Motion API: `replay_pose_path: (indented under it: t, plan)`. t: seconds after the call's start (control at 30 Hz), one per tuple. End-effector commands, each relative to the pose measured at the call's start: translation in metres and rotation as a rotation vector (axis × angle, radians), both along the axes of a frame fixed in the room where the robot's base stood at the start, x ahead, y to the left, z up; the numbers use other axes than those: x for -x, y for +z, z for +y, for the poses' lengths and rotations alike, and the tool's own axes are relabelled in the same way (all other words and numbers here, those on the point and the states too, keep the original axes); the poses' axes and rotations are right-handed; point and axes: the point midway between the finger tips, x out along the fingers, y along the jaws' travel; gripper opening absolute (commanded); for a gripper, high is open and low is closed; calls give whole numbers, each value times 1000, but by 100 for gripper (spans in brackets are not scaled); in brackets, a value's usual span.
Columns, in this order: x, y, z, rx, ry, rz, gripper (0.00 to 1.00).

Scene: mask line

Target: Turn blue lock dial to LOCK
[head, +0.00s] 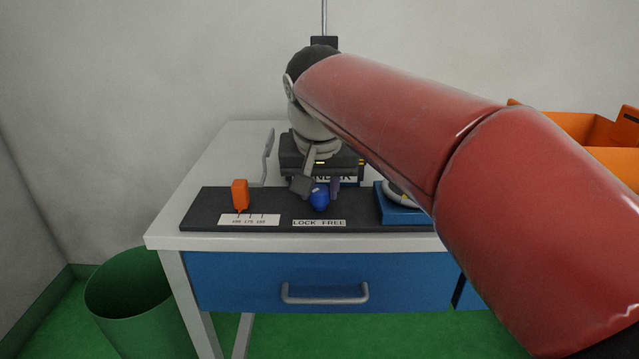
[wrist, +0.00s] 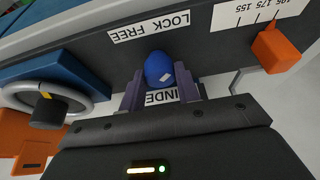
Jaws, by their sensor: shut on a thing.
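The blue lock dial (head: 320,200) stands on the dark panel strip (head: 283,213) on the table, just behind the white LOCK FREE label (head: 319,223). In the wrist view the dial (wrist: 158,68) sits between the two purple-grey fingers of my gripper (wrist: 160,88), which is shut on it. A small white mark shows on the dial's side. The dial's exact heading between LOCK and FREE cannot be told. In the head view my gripper (head: 319,187) is at the dial, partly hidden by its own body. The label (wrist: 149,26) is uncovered in the wrist view.
An orange lever (head: 240,194) stands left of the dial behind a numbered scale (head: 249,220). A blue block with a grey handwheel (head: 402,214) is to the right, partly behind my red arm. A blue drawer (head: 325,281) is below, a green bin (head: 138,300) lower left, an orange crate (head: 580,129) right.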

Motion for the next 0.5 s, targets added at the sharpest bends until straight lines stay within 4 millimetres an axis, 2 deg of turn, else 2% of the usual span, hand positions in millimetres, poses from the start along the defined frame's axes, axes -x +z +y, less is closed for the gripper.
replay_pose_path:
  t: [0.47, 0.5]
  plan:
    - [0, -1, 0, 0, -14, 3, 9]
    - [0, -1, 0, 0, -14, 3, 35]
